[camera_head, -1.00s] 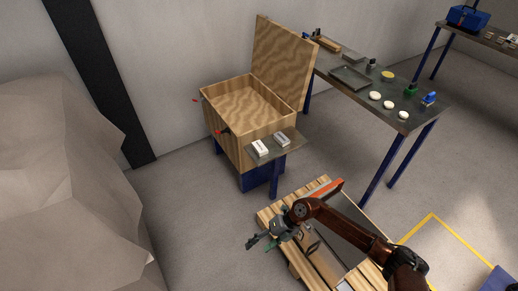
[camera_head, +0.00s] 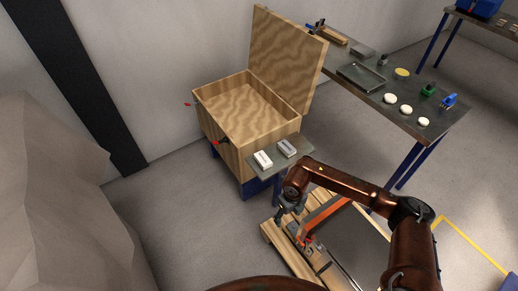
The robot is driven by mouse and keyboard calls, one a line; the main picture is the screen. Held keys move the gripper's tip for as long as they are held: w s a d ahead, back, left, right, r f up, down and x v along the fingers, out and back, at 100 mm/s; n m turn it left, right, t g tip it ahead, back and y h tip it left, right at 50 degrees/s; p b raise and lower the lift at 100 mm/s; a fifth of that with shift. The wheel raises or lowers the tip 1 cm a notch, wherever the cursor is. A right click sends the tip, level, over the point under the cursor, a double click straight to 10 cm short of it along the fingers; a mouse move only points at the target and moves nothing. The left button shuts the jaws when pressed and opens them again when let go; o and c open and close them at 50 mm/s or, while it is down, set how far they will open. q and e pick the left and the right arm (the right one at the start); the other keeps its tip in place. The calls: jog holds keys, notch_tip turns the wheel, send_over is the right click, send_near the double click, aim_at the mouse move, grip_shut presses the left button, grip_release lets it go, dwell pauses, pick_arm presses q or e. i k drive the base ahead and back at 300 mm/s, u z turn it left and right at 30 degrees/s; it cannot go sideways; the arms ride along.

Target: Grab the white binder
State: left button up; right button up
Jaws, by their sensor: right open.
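The white binder (camera_head: 263,159) appears to be the small white block lying on a grey side shelf (camera_head: 262,173) at the front of a wooden box. A similar grey block (camera_head: 287,148) lies to its right. My right gripper (camera_head: 281,217) is below and in front of the shelf, above a wooden pallet. It is small and seen partly from behind, and it is open and apart from the white block. My left gripper is not in view.
The open wooden box (camera_head: 244,105) has its lid raised behind it. A slatted pallet (camera_head: 275,238) carries a dark panel and orange parts under my right arm. A dark table (camera_head: 428,104) with a tray and white rounds stands to the right.

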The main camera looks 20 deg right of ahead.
aim_at(261, 158)
jog(key=i, duration=1.2)
